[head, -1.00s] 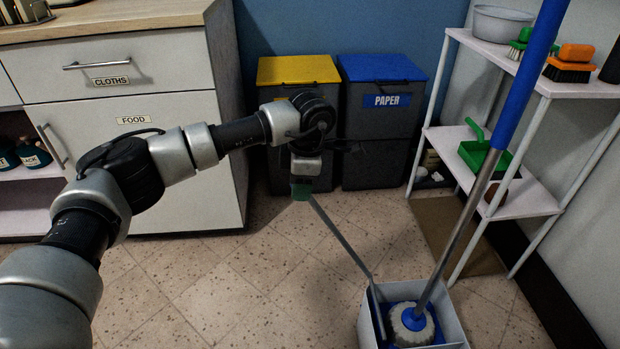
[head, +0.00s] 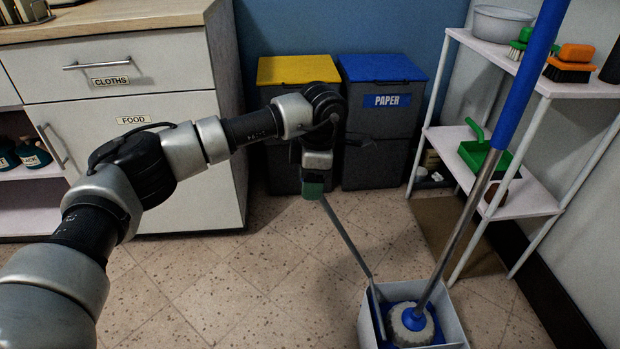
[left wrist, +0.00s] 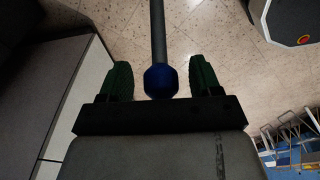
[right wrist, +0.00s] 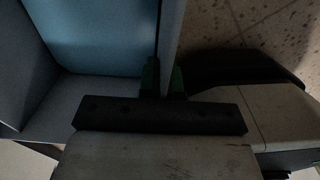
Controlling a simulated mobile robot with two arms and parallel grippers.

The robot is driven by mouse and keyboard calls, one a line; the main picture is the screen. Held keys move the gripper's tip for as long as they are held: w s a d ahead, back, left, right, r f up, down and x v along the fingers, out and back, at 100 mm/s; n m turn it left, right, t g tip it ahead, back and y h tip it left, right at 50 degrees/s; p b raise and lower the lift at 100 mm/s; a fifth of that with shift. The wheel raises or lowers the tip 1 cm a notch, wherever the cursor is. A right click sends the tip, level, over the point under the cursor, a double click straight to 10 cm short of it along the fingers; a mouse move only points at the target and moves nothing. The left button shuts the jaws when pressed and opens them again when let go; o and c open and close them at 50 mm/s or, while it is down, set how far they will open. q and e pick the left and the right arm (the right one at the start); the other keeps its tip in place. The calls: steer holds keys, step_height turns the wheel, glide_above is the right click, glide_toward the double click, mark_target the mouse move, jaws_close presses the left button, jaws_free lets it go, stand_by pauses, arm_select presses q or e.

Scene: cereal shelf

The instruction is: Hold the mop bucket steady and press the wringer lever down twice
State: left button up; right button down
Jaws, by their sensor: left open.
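The pale mop bucket (head: 453,312) stands on the floor at the bottom right of the head view. The grey wringer lever (head: 346,238) slants up and left from it to my left gripper (head: 313,192). In the left wrist view, the lever's blue knob (left wrist: 161,82) is between the spread green fingers of my left gripper (left wrist: 161,80), with gaps on both sides. My right gripper (right wrist: 163,78) shows only in the right wrist view. Its fingers are close together on either side of the bucket's thin wall (right wrist: 170,35), closed on it.
A mop with a blue and metal handle (head: 480,185) stands in the bucket. A white shelf (head: 535,200) is to the right, two bins (head: 385,125) stand behind, and a cabinet (head: 165,90) is at left. Speckled floor is clear left of the bucket.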

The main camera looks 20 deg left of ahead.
arm_select(q)
steer(key=shift+r, duration=0.1)
arm_select(e)
steer(key=shift+d, duration=0.25)
arm_select(q)
steer(key=shift+w+d+r, duration=0.1)
steer(key=shift+d+r, duration=0.05)
steer(key=shift+r, duration=0.95)
steer(key=shift+d+r, duration=0.15)
steer(key=shift+r, duration=1)
steer(key=shift+w+d+r, duration=0.1)
steer(key=shift+d+r, duration=0.05)
steer(key=shift+r, duration=0.95)
step_height(320, 180, up, 7)
steer(key=shift+d, duration=0.4)
steer(key=shift+w, duration=0.1)
arm_select(e)
steer(key=c, duration=1.2)
jaws_free()
steer(key=shift+a, duration=0.1)
steer(key=shift+c, duration=0.2)
